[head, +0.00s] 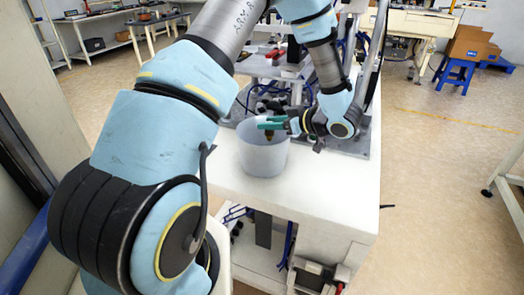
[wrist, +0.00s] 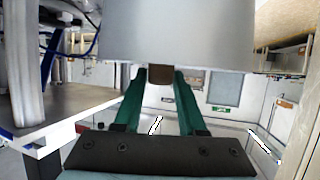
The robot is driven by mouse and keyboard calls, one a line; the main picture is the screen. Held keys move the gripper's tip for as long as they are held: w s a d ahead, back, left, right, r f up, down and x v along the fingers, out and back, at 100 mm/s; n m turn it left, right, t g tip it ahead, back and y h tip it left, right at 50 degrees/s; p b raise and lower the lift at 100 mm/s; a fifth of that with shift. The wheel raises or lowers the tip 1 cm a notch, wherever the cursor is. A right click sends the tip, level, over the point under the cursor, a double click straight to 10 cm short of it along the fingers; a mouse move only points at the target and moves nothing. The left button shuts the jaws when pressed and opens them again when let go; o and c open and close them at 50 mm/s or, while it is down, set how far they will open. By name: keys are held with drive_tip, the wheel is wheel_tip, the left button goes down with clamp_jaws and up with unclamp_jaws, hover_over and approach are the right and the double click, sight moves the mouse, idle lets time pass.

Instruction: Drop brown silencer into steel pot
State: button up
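The steel pot (head: 263,160) is a light grey, open-topped round vessel standing upright on the white bench. My gripper (head: 270,123) is over its mouth, with green fingers reaching in from the right. The brown silencer (head: 268,134) is a small dark piece below the fingers, at the pot's opening. In the wrist view the brown silencer (wrist: 160,75) sits between the tips of my gripper (wrist: 160,78), which close on both its sides. The pot's grey wall (wrist: 180,35) fills the top there, and part of the silencer seems hidden behind its rim.
The white bench top (head: 300,190) is clear in front of the pot. Feeder machinery with metal plates and posts (head: 350,130) stands behind and right of it. Cardboard boxes (head: 468,45) on a blue stool are far right. Open floor lies to the right.

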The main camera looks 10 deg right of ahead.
drive_tip(key=o, duration=0.4)
drive_tip(key=b+v, duration=0.2)
drive_tip(key=v, duration=0.9)
drive_tip(key=shift+a+b, duration=0.1)
drive_tip(key=shift+b, duration=0.3)
drive_tip(key=shift+w, duration=0.1)
drive_tip(key=w+a+r+m+t+h, duration=0.25)
drive_tip(key=w+m+h, duration=0.25)
drive_tip(key=w+h, duration=0.65)
drive_tip(key=s+a+f+m+g, duration=0.1)
drive_tip(key=s+a+g, duration=0.2)
drive_tip(key=s+a, duration=0.3)
drive_tip(key=s+a+f+m+g+y, duration=0.1)
drive_tip(key=s+a+m+g, duration=0.1)
drive_tip(key=s+a+g, duration=0.2)
drive_tip(key=s+a+f+m+g, duration=0.1)
drive_tip(key=s+a+m+g, duration=0.1)
drive_tip(key=s+a, duration=0.6)
drive_tip(key=shift+s+a+g+y, duration=0.15)
drive_tip(key=shift+a+g, duration=0.2)
drive_tip(key=shift+a, duration=0.45)
drive_tip(key=shift+s+a+g+y, duration=0.1)
drive_tip(key=shift+a+g, duration=0.2)
drive_tip(key=shift+a, duration=0.5)
